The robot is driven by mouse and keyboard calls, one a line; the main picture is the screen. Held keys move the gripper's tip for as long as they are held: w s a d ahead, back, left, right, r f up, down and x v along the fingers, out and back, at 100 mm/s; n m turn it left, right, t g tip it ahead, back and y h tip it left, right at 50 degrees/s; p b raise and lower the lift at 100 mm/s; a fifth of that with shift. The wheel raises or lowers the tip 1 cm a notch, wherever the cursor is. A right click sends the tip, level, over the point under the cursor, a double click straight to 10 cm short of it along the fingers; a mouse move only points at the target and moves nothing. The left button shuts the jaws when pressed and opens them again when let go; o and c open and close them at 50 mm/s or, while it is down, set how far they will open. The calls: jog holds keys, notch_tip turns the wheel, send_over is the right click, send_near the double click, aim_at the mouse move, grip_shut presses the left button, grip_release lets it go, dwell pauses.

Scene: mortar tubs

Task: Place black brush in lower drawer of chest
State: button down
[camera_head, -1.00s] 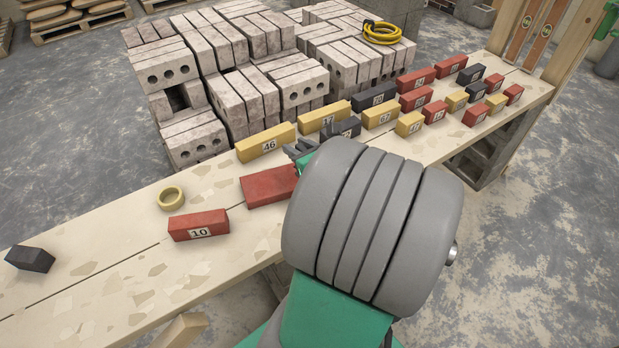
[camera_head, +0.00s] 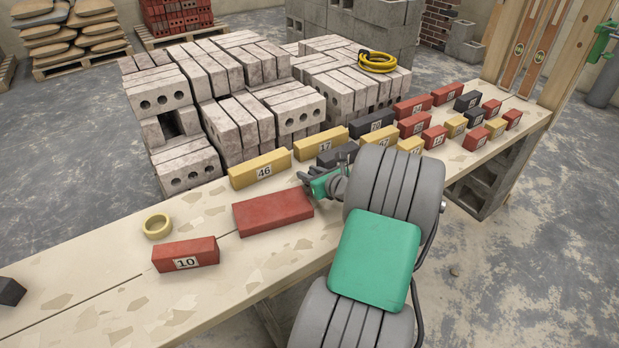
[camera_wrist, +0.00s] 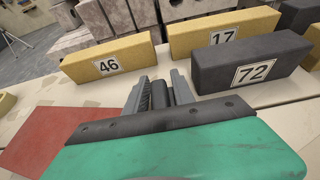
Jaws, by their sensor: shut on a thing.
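My gripper (camera_head: 306,178) is above the bench, between the plain red block and the black block 72 (camera_head: 338,154). In the wrist view my gripper (camera_wrist: 162,90) has its fingers close together on a small dark, rounded thing (camera_wrist: 161,98). It is mostly hidden between the fingers, and I cannot tell whether it is the black brush. I see no chest or drawer in either view.
The bench (camera_head: 100,270) carries a red block 10 (camera_head: 180,256), a plain red block (camera_head: 272,212), yellow block 46 (camera_head: 255,170), a yellow ring (camera_head: 157,226) and several numbered blocks to the right. Grey bricks (camera_head: 235,115) are stacked behind. Bare bench shows at front left.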

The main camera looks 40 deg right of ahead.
jog(key=c, duration=1.1)
grip_release()
jog(key=shift+o, duration=0.2)
jog(key=shift+r, duration=0.15)
